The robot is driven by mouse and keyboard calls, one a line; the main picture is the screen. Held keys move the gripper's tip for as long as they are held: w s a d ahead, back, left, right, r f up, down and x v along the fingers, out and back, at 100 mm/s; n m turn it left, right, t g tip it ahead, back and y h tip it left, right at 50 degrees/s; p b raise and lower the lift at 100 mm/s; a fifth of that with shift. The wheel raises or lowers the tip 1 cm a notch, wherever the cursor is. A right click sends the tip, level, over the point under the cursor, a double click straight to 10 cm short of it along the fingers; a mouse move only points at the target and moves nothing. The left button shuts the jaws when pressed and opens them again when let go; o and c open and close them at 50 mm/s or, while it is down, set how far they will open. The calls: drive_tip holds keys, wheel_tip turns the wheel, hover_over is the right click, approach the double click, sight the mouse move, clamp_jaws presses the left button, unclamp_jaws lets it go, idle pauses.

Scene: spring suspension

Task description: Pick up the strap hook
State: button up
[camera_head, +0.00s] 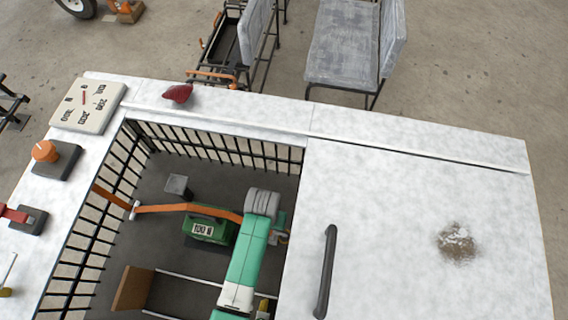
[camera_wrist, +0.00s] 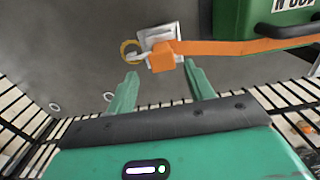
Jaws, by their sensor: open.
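In the wrist view the strap hook (camera_wrist: 137,57) is a small pale piece at the end of an orange strap (camera_wrist: 235,47). It is beside a yellowish ring (camera_wrist: 125,46) and a light grey block. My gripper (camera_wrist: 160,68) is open, with its two green fingers pointing toward the strap's end. The gap between fingers and hook cannot be judged exactly.
A green box marked 100 N (camera_head: 208,228) stands on the dark floor of the barred pit, close to my arm. Black bars (camera_head: 225,145) and a white worktop (camera_head: 400,200) with a dark handle (camera_head: 326,270) surround it. A brown block (camera_head: 132,288) stands at the front left.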

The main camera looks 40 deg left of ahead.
drive_tip(key=f, duration=0.2)
drive_tip(key=shift+s+f, duration=0.2)
drive_tip(key=shift+f, duration=0.1)
wheel_tip(320, 180, down, 5)
drive_tip(key=shift+a+f+b, duration=0.1)
drive_tip(key=shift+b, duration=0.35)
drive_tip(key=shift+w, duration=0.1)
drive_tip(key=shift+c, duration=0.4)
drive_tip(key=c, duration=0.7)
